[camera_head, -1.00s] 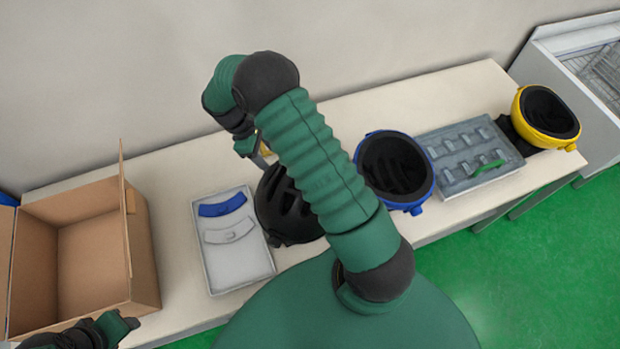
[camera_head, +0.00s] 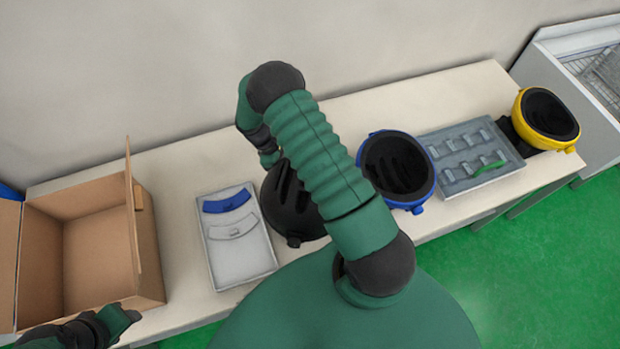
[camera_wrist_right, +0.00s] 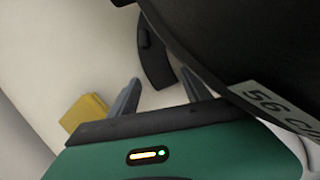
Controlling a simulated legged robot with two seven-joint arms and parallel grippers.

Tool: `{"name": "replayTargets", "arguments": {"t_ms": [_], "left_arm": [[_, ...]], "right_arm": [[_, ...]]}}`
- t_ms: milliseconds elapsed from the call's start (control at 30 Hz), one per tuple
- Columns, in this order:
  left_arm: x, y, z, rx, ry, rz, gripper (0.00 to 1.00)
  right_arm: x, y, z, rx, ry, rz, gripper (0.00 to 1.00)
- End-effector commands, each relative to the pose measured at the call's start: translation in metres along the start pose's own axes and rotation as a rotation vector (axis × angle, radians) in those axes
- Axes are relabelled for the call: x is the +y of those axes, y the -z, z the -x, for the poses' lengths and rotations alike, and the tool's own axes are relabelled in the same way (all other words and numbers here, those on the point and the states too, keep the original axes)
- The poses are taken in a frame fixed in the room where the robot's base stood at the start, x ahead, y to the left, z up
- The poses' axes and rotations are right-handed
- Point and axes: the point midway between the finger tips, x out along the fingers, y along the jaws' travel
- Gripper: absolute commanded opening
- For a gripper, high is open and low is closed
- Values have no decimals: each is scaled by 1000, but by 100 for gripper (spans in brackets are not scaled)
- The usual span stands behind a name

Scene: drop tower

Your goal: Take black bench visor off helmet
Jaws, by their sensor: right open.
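The black helmet (camera_head: 288,212) sits on the bench, partly hidden behind my right arm in the head view. In the right wrist view its dark shell (camera_wrist_right: 235,40) fills the top right, with a "56" label on its edge. A curved black piece, apparently the visor (camera_wrist_right: 152,55), lies just beyond and between the fingertips of my right gripper (camera_wrist_right: 161,80). The gripper is open and does not visibly hold it; contact cannot be told. In the head view the right fingers are hidden by the arm. My left gripper (camera_head: 118,318) is at the lower left, its jaws unclear.
A light tray (camera_head: 238,252) with a blue visor (camera_head: 227,201) and a grey visor (camera_head: 231,230) lies left of the helmet. An open cardboard box (camera_head: 148,240) stands further left. A blue helmet (camera_head: 397,168), grey case (camera_head: 468,160) and yellow helmet (camera_head: 546,118) are right.

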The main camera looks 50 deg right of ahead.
Motion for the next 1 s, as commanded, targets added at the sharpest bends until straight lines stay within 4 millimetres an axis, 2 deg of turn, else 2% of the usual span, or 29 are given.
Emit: {"name": "replayTargets", "arguments": {"t_ms": [33, 67, 100, 400, 800, 1000], "left_arm": [[0, 0, -1, 0, 0, -1, 44], [1, 0, -1, 0, 0, -2, 44], [1, 0, 0, 0, -1, -2, 44], [1, 0, 0, 0, 0, -2, 44], [0, 0, 1, 0, 0, -1, 44], [0, -2, -9, 0, 0, -2, 44]], "right_arm": [[5, -3, -4, -2, -3, -5, 56], [6, -4, -4, -2, -4, -6, 44], [7, -5, -4, -4, -4, -6, 39], [4, -8, -3, -18, -8, -11, 0], [2, -6, 2, -12, -6, -8, 0], [18, -2, 20, -7, -12, -10, 0]]}}
